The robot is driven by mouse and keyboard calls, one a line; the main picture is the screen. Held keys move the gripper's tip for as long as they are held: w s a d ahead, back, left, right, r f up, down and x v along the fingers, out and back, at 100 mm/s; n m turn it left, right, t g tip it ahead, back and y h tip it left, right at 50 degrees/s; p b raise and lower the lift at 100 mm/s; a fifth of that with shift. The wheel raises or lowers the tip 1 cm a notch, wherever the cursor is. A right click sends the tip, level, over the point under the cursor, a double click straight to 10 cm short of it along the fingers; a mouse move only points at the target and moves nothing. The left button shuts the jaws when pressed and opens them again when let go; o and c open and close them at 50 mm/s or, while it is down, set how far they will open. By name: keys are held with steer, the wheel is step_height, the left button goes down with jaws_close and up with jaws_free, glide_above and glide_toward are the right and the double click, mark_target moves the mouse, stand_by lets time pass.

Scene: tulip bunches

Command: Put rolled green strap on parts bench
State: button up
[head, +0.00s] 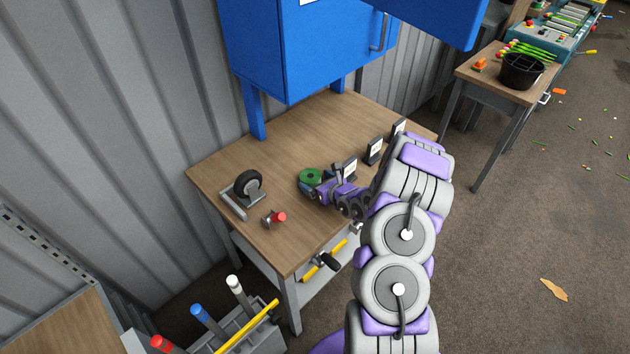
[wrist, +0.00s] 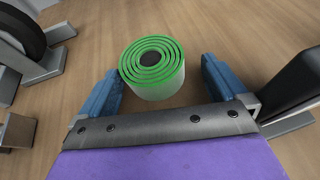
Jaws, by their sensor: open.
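The rolled green strap (head: 310,177) sits on the wooden top of the bench (head: 240,150) below the blue cabinet. In the wrist view the strap (wrist: 152,68) is a coil with green edges, a pale side and a dark centre, standing on its flat side. My gripper (wrist: 160,85) is open, with one blue finger to the left of the strap and the other to the right. Gaps show between the fingers and the strap. In the head view my gripper (head: 318,188) is low over the bench beside the strap, partly hidden by my arm.
A black caster wheel (head: 247,184) and a small red-capped part (head: 276,218) lie left of the strap. Several small label stands (head: 375,150) line the right side. The blue cabinet (head: 300,50) stands over the bench's back. A second table (head: 490,75) holds a black bucket (head: 521,72).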

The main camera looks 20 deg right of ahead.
steer(key=v, duration=0.3)
steer(key=p+v, duration=0.1)
steer(key=v, duration=0.2)
steer(key=a+p+v, duration=0.1)
steer(key=v, duration=0.3)
steer(key=shift+s+r, duration=0.1)
steer(key=shift+r, duration=0.2)
steer(key=shift+s+d+r, duration=0.2)
steer(key=shift+s+d, duration=0.1)
steer(key=shift+s, duration=0.05)
steer(key=w+a+r+n+g+y, duration=0.1)
steer(key=a+r+n+y, duration=0.8)
steer(key=a+r, duration=0.75)
steer(key=s+a+r+n+g+y, duration=0.1)
steer(key=s+a+r+n+g, duration=0.3)
steer(key=s+a+n, duration=0.25)
steer(key=s+a+r+n+g+y, duration=0.1)
steer(key=s+a+r+n+g, duration=0.35)
steer(key=a, duration=0.35)
steer(key=s+a+n+g+h, duration=0.2)
steer(key=s+n+g+h, duration=0.35)
steer(key=s+n, duration=0.85)
steer(key=s+d+h, duration=0.8)
steer(key=s+d, duration=0.4)
steer(key=s, duration=0.1)
steer(key=shift+d+r, duration=0.35)
steer(key=shift+d, duration=0.05)
